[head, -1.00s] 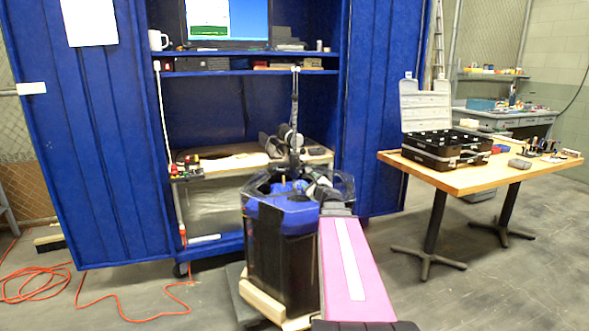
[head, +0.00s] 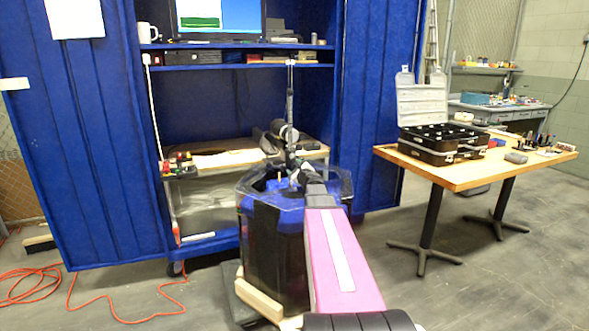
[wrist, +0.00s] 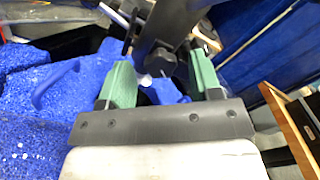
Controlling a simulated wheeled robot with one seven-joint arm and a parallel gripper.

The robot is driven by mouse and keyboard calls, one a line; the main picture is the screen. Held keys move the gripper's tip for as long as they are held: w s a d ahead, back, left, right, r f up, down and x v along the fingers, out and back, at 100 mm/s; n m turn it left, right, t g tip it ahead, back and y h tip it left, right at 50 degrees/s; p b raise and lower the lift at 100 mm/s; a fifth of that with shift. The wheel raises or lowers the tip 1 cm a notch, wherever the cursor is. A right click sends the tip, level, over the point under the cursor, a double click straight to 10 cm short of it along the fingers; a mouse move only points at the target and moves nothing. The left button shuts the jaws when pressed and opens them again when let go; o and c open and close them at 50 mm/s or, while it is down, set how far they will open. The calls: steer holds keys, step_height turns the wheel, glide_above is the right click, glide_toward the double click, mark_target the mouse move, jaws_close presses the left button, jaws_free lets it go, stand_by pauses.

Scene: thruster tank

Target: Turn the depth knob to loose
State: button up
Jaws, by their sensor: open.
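A dark, lobed knob (wrist: 162,61) sits on the black bracket of the thruster's shaft (wrist: 172,22) in the wrist view. My gripper (wrist: 161,68) is open, with one green finger on each side of the knob. I see gaps between the fingers and the knob; how deep the knob sits between them I cannot tell. In the head view the thruster's thin upright pole (head: 290,90) rises above the tank (head: 275,255). There my arm reaches over the tank's rim, and the knob is too small to make out.
A cart (head: 205,190) and blue cabinet (head: 90,140) stand behind the tank. A wooden table (head: 470,175) with an open case is at the right. Orange cable (head: 110,300) lies on the left floor.

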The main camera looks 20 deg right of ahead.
steer(key=shift+w, duration=0.95)
steer(key=c, duration=0.9)
steer(key=shift+c, duration=0.2)
steer(key=shift+n, duration=0.3)
steer(key=n, duration=0.6)
steer(key=shift+f, duration=0.1)
steer(key=n, duration=0.6)
steer(key=shift+s+n, duration=0.1)
steer(key=shift+n, duration=0.2)
steer(key=shift+f, duration=0.1)
